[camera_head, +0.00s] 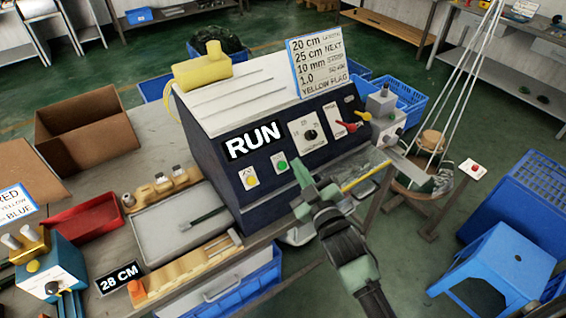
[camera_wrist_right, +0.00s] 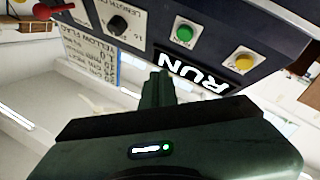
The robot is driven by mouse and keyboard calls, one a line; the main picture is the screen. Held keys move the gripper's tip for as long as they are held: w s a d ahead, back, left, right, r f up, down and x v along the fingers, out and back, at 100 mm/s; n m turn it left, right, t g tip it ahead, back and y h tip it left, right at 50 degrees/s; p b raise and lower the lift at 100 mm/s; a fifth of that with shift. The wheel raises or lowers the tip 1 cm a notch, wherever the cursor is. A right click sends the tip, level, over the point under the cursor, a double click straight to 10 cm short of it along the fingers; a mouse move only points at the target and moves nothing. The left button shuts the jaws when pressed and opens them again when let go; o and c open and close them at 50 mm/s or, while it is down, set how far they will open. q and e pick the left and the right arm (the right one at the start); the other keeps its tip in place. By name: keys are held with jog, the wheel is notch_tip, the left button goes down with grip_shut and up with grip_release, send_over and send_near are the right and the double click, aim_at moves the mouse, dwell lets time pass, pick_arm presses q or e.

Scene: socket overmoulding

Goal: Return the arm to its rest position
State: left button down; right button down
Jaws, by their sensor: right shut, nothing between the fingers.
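My right gripper (camera_head: 299,172) shows in the head view in front of the dark control panel (camera_head: 318,112) of the machine, just right of its green button (camera_head: 282,164). Its fingers are shut with nothing between them. In the right wrist view the closed fingers (camera_wrist_right: 164,82) point toward the panel, with the green button (camera_wrist_right: 183,34) and yellow button (camera_wrist_right: 244,62) beyond them. Whether the fingertips touch the panel I cannot tell. The panel sign (camera_head: 252,141) reads RUN. My left gripper is not in view.
A grey tray (camera_head: 170,230), a red tray (camera_head: 85,222) and a cardboard box (camera_head: 85,125) lie on the bench to the left. A blue device with levers (camera_head: 45,268) stands at lower left. A blue stool (camera_head: 495,262) is on the floor at right.

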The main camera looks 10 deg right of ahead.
dwell(0.6)
jog(key=s+f+m+g+b, duration=0.1)
jog(key=s+f+g, duration=0.25)
jog(key=f, duration=0.85)
jog(key=s+d+f+m+g+h+b, duration=0.15)
jog(key=s+f, duration=0.35)
jog(key=f, duration=0.7)
jog(key=s+f+g+y, duration=0.1)
jog(key=s+f+g, duration=0.25)
jog(key=f, duration=0.95)
jog(key=s+d+f+m+g+b, duration=0.1)
jog(key=s+f+g, duration=0.2)
jog(key=s+f, duration=0.4)
jog(key=s+d+f+g+h, duration=0.1)
jog(key=s+f, duration=0.7)
jog(key=s, duration=0.9)
jog(key=s+d+f+m+g+b, duration=0.1)
jog(key=s+f+g, duration=0.3)
jog(key=s+f, duration=0.4)
jog(key=s+d, duration=0.1)
jog(key=s, duration=0.3)
jog(key=shift+s+d+m+g+h+b, duration=0.2)
jog(key=shift+s+m+g+h+b, duration=0.15)
jog(key=shift+s, duration=0.05)
